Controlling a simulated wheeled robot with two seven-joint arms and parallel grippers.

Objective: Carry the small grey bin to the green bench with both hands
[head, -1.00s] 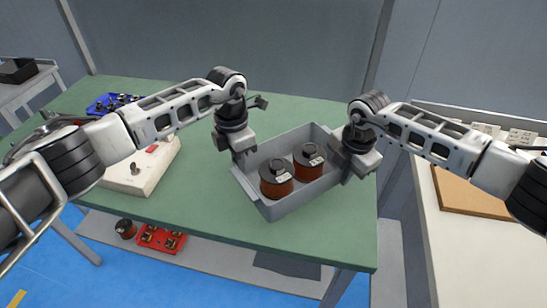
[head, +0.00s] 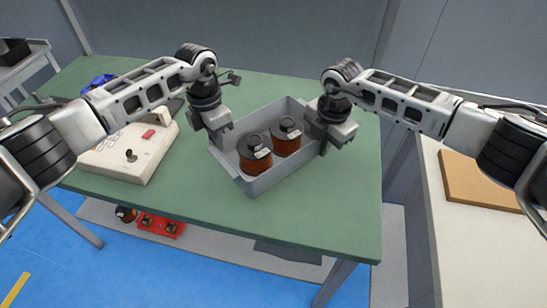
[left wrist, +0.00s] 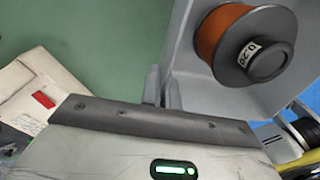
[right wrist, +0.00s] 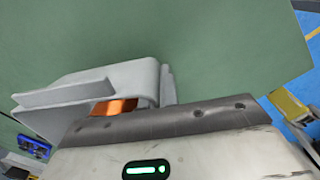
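The small grey bin (head: 240,177) is over the near middle of the green bench (head: 320,210), and I cannot tell whether it touches the top. Two dark-capped copper coils, one nearer (head: 255,155) and one farther (head: 286,137), stand upright inside it. My left gripper (head: 219,138) is at the bin's left wall, and in the left wrist view its fingers (left wrist: 163,90) pinch that wall. My right gripper (head: 322,143) is at the opposite wall, and in the right wrist view its fingers (right wrist: 163,84) close on the rim. The fingertips are partly hidden.
A cream control box (head: 130,153) with a red switch stands left of the bin on the bench. A blue item (head: 98,82) lies farther back. A red tray (head: 160,226) sits on the lower shelf. A pale counter (head: 455,240) with a brown board (head: 475,182) is at right.

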